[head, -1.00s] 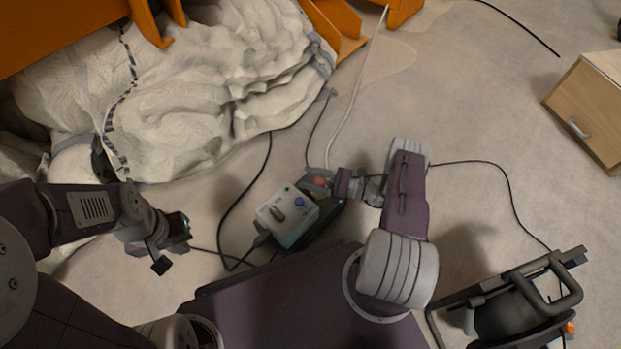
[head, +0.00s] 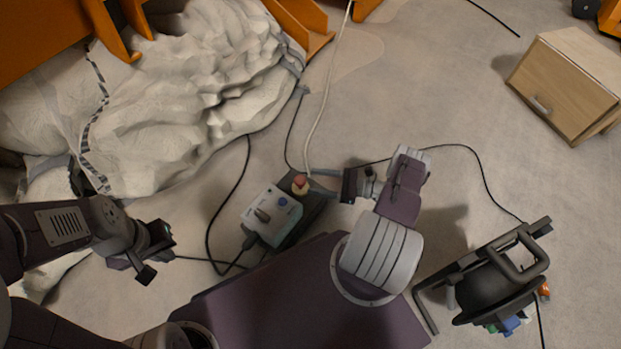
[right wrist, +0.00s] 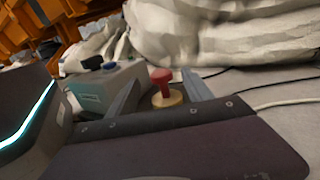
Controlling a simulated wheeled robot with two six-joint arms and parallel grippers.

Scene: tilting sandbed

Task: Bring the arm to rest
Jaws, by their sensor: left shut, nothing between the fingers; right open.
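A red mushroom-shaped knob (head: 299,181) on a yellowish collar sits on a dark base beside a grey control box (head: 271,214) with a blue button. My right gripper (head: 313,182) is open, its fingers pointing left toward the knob. In the right wrist view the red knob (right wrist: 161,80) shows between the two grey fingers (right wrist: 160,95), apparently without being gripped. My left gripper (head: 133,268) is shut and empty, held over the floor left of the control box.
A white, rumpled bulky cover (head: 180,95) lies under orange framework (head: 40,35). A wooden cabinet (head: 565,85) stands at upper right. A black-framed device (head: 500,280) stands at lower right. Cables (head: 211,220) cross the floor around the box.

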